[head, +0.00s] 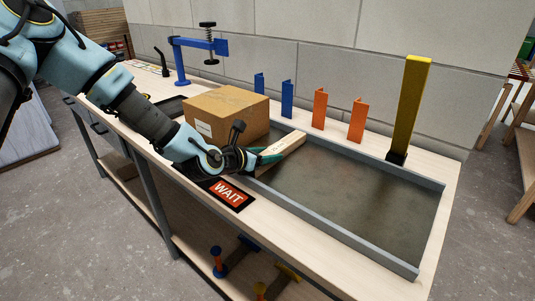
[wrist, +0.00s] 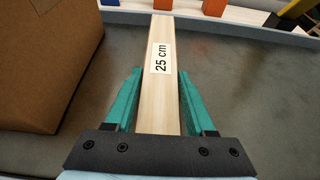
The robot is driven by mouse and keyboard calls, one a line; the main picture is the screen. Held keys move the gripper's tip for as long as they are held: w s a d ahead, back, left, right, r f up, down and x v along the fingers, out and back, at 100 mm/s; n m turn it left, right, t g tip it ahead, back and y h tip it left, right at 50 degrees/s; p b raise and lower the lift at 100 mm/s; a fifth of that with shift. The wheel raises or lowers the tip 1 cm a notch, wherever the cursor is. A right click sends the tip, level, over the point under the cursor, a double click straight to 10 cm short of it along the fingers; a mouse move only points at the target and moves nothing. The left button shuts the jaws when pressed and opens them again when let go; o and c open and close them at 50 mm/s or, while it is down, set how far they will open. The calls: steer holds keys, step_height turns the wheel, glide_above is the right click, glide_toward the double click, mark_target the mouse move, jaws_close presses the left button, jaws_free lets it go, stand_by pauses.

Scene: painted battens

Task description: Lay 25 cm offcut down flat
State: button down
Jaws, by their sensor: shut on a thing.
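The 25 cm offcut is a pale wooden batten with a white "25 cm" label, seen in the head view (head: 286,147) and in the wrist view (wrist: 161,90). My gripper (head: 262,157) is shut on it, with a green finger along each side in the wrist view (wrist: 160,95). The offcut points away from my gripper, over the grey tray (head: 345,243). Its near end is hidden by my gripper. I cannot tell whether its underside touches the tray floor.
A cardboard box (head: 228,112) stands close to the left of my gripper. Blue (head: 287,99) and orange brackets (head: 320,108) and a tall yellow post (head: 410,105) stand along the back. A "WAIT" sign (head: 228,194) lies at the front edge. The tray's right part is clear.

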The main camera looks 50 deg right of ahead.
steer(key=shift+c, duration=1.2)
jaws_free()
